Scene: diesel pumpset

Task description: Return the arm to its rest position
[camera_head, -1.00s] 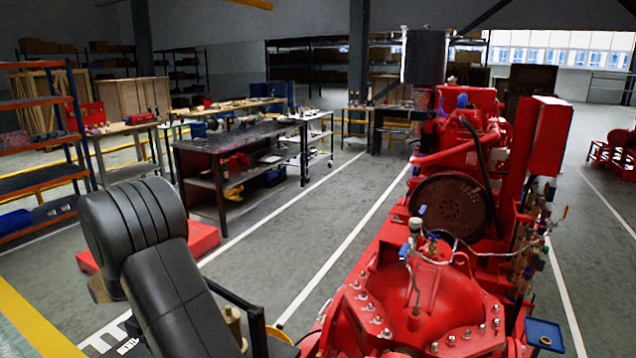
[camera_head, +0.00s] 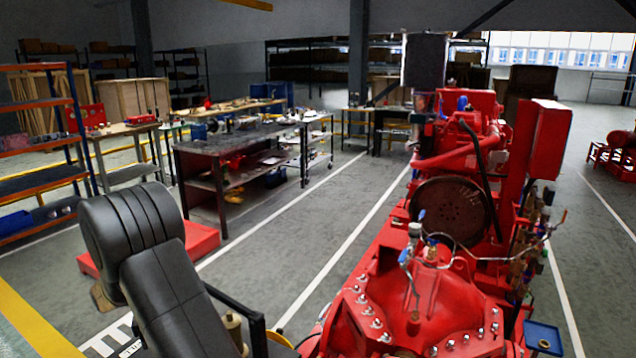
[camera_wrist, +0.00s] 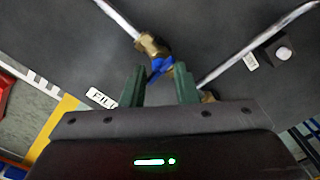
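My gripper (camera_wrist: 160,72) shows in the wrist view with its two green fingers apart and no object clamped between them. A brass valve (camera_wrist: 150,45) with a blue handle (camera_wrist: 159,67) sits on a metal pipe just past the fingertips. The blue handle appears in the gap between the tips; I cannot tell how near it is in depth. In the head view, my black arm (camera_head: 165,270) is bent at the lower left, and my gripper is out of sight there.
The red diesel pumpset (camera_head: 430,290) fills the right of the head view, close to my arm. A dark workbench (camera_head: 235,145) and an orange-and-blue shelf (camera_head: 40,140) stand at the left. The grey floor between bench and pumpset is clear.

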